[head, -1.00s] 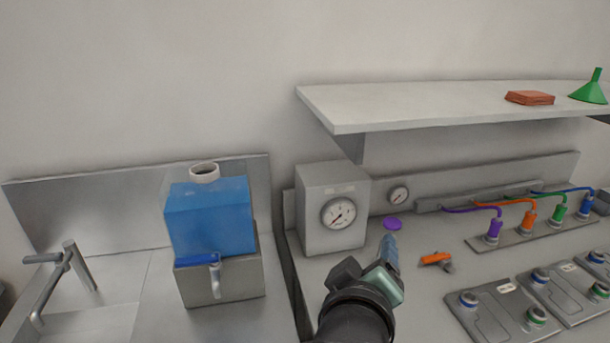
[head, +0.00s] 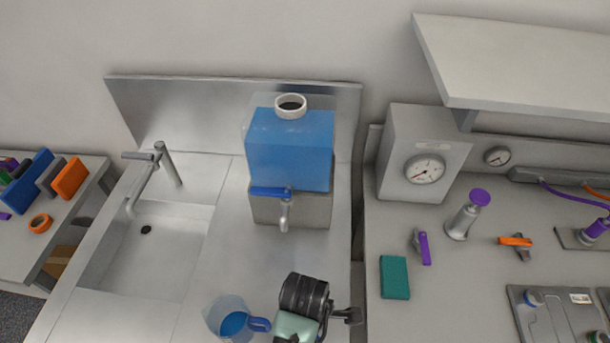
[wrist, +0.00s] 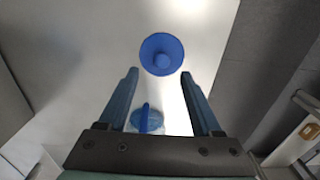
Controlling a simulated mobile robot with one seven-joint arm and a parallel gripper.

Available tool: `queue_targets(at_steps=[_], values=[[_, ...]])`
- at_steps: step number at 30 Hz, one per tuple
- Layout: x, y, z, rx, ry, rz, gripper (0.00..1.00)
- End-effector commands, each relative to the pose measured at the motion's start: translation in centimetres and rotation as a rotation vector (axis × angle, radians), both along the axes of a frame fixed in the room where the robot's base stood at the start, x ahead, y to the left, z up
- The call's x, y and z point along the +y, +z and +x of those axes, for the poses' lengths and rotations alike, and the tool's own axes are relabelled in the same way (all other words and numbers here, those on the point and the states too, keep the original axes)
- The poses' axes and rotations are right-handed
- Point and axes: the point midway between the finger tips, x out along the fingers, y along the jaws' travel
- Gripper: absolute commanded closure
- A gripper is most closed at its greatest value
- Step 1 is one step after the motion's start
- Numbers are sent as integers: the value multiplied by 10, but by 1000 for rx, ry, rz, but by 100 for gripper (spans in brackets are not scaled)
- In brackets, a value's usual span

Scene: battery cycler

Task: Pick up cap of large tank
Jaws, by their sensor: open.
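The large tank (head: 290,150) holds blue liquid and stands on a grey block on the sink counter in the head view. Its white neck (head: 291,106) is open on top. A round blue cap (wrist: 161,54) with a central knob lies on the pale counter in the wrist view, just ahead of my fingertips. I cannot make the cap out in the head view. My gripper (wrist: 160,75) is open and empty, its two fingers pointing toward the counter on either side of the cap's line. In the head view its fingers are hidden or out of frame.
A jug of blue liquid (head: 230,316) stands close left of my wrist; it also shows between my fingers in the wrist view (wrist: 147,121). The sink (head: 150,250) and faucet are left. The right counter bears a teal block (head: 395,277) and valves.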

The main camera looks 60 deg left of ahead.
Motion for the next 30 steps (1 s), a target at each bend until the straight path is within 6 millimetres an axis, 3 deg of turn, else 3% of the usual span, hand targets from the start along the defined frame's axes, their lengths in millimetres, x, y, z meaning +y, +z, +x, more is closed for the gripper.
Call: queue_targets(at_steps=[5, 15, 25, 30], values=[[-1, -10, -1, 2, 0, -1, 34], [-4, -52, -3, 0, -1, 0, 34], [-4, -57, -2, -1, -2, 2, 34], [-4, -57, -2, -1, -2, 2, 65]])
